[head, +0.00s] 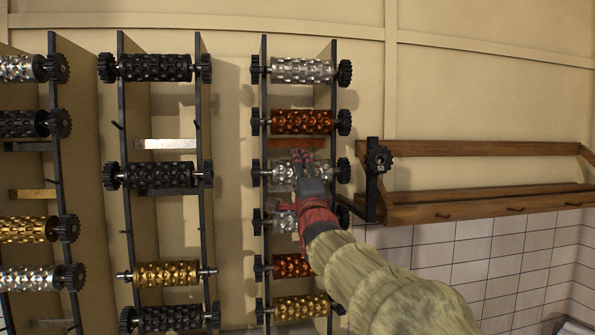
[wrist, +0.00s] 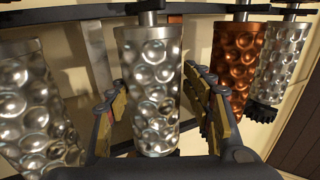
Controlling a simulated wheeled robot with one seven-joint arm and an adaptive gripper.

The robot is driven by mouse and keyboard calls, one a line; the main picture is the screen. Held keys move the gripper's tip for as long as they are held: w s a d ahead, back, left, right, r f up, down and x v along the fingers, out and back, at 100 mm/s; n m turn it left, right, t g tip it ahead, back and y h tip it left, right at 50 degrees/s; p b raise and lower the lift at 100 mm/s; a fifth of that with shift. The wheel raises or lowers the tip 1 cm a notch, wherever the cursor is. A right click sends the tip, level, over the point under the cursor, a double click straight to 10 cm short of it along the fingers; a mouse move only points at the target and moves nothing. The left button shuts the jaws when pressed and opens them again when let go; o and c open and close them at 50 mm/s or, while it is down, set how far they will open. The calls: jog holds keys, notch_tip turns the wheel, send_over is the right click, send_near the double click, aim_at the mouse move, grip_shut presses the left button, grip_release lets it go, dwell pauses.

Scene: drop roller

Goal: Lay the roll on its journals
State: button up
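In the head view, the right rack holds several dimpled rolls lying across two dark uprights. My gripper (head: 301,158) is at a silver roll (head: 276,173) in its third row, covering part of it. The wrist view shows my gripper (wrist: 158,82) open, with one finger on each side of this silver roll (wrist: 152,85). Whether the pads touch it, I cannot tell. The roll appears to rest on the rack, with a dark gear (head: 343,170) at its right end.
A copper roll (head: 300,121) lies just above, and another silver roll (head: 284,222) lies below, partly hidden by my arm. A middle rack upright (head: 128,220) and further rolls stand left. At right is a wooden shelf (head: 470,148) with a dark post and gear (head: 378,160) at its near end.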

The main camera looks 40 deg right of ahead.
jog(key=shift+o, duration=0.9)
jog(key=shift+w+f, duration=0.1)
jog(key=shift+f, duration=0.35)
jog(key=v, duration=1.1)
jog(key=shift+s+a+r, duration=0.15)
jog(key=shift+s+a, duration=0.05)
jog(key=shift+s, duration=0.2)
